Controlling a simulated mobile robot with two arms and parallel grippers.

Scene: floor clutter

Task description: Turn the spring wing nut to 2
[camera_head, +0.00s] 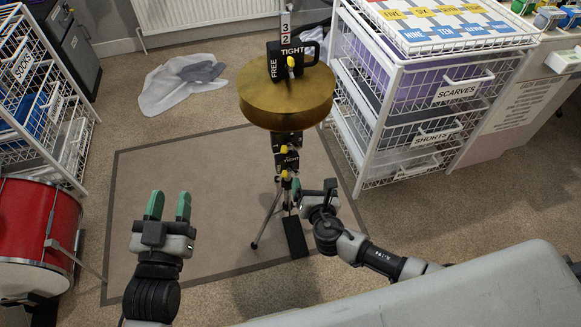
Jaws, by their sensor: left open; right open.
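A hi-hat stand with brass cymbals (287,101) stands on the mat. Yellow knobs show on it: one at the top (291,62) before a black plate (292,60) marked FREE and TIGHT, one below the cymbals (284,149) by a black plate with TIGHT on it, and one lower on the stand (286,174). I cannot tell which is the spring wing nut. A scale strip (285,38) with 3 and 2 rises behind the top plate. My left gripper (169,206) is open and empty, left of the stand. My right gripper (313,190) is open, just right of the lower stand; its fingertips are hard to make out.
A red drum (37,235) and a white wire rack (40,90) stand at left. A white wire drawer unit (385,105) stands close to the stand's right. White and grey cloths (175,85) lie on the floor behind. The mat (220,185) is clear left of the stand.

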